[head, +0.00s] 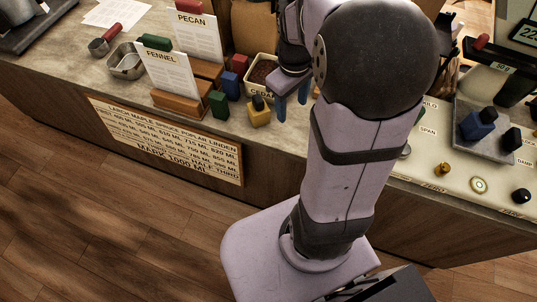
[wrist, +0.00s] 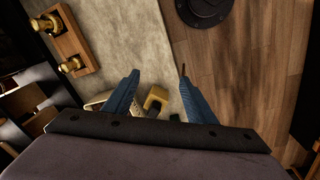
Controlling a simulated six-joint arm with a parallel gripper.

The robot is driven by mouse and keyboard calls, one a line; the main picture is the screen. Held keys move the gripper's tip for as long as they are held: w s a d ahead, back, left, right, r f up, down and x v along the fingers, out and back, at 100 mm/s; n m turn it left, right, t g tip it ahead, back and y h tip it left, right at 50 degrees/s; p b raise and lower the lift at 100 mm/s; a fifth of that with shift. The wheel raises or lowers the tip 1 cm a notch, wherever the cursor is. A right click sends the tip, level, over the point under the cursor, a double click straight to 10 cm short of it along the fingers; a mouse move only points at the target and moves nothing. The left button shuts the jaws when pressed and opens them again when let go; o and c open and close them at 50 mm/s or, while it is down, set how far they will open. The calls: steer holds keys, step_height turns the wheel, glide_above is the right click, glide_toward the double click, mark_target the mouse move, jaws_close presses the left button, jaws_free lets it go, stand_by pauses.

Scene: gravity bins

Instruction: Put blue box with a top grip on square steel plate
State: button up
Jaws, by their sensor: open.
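A blue box with a dark top grip (head: 475,127) is on the right part of the counter in the head view. It sits on a flat grey square plate (head: 497,150), which looks like the steel plate. A second blue block (head: 239,63) without a clear grip stands left of my gripper. My gripper (head: 293,103) is open and empty over the counter's front edge, far left of the plate. In the wrist view my gripper (wrist: 158,72) has a yellow box with a dark part (wrist: 155,100) beyond and between its fingers. I cannot make out the plate there.
A yellow box (head: 259,117), a green block (head: 218,104) and a red block (head: 231,86) stand near a bin of brown grains (head: 262,72). Card holders and a steel pan (head: 127,64) are further left.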

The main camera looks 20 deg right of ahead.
steer(key=s+a+f+m, duration=0.3)
steer(key=s+a+f, duration=0.1)
steer(key=s+a, duration=0.5)
steer(key=shift+s+a+f+m+g+y, duration=0.15)
steer(key=shift+s+a+m+g+y, duration=0.2)
steer(key=shift+a, duration=0.9)
step_height(320, 180, down, 2)
steer(key=shift+f+b, duration=0.1)
steer(key=shift+b, duration=0.95)
